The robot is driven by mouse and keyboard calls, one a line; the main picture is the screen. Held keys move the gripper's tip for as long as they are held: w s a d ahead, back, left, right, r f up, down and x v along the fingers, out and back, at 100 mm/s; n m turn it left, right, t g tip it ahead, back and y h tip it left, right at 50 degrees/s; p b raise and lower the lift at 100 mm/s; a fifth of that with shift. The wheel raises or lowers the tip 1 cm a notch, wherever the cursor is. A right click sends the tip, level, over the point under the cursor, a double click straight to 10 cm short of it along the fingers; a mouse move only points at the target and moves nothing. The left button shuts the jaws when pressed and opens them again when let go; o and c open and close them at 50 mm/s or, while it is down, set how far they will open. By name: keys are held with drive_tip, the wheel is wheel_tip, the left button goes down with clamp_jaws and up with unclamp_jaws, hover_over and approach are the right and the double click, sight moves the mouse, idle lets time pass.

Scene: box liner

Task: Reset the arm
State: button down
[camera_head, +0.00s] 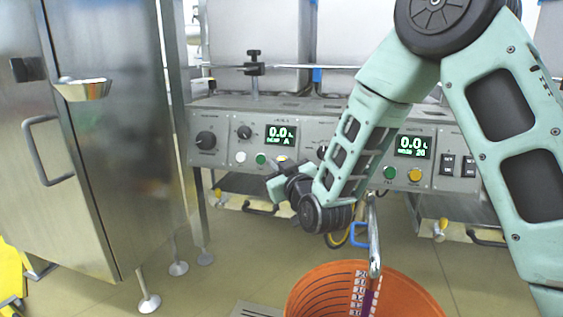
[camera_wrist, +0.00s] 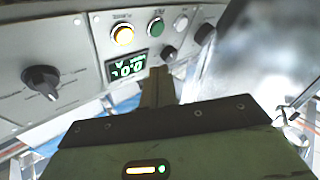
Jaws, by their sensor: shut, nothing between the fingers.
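My arm reaches in from the upper right of the head view, with its wrist bent toward the control panel (camera_head: 262,140). My gripper (camera_head: 275,178) is in front of the panel's left part, near the yellow and green buttons; its fingertips are hard to make out there. In the wrist view my gripper (camera_wrist: 158,72) shows as one narrow dark bar of closed fingers pointing at the panel, with nothing held. The fingertips overlap the panel just below the digital display (camera_wrist: 130,66); whether they touch it I cannot tell.
An orange bucket (camera_head: 415,295) with a scale strip stands on the floor below a curved metal spout (camera_head: 374,240). A steel cabinet (camera_head: 100,200) with a handle is at left. A yellow object (camera_head: 10,272) lies at the lower left.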

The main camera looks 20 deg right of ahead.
idle(0.4)
drive_tip(key=s+a+r+n+g+y+p, duration=0.25)
drive_tip(key=s+a+g+p, duration=0.75)
drive_tip(key=s, duration=0.6)
drive_tip(key=s+d+r+g+h+p, duration=0.2)
drive_tip(key=s+r+g+p, duration=0.2)
drive_tip(key=s, duration=0.7)
drive_tip(key=s+d+r+g+h+p, duration=0.2)
drive_tip(key=s+r+g+p, duration=0.15)
drive_tip(key=s, duration=0.85)
wheel_tip(320, 180, up, 36)
drive_tip(key=p, duration=3.6)
drive_tip(key=shift+w+r+n+g, duration=0.2)
drive_tip(key=shift+n+g, duration=0.25)
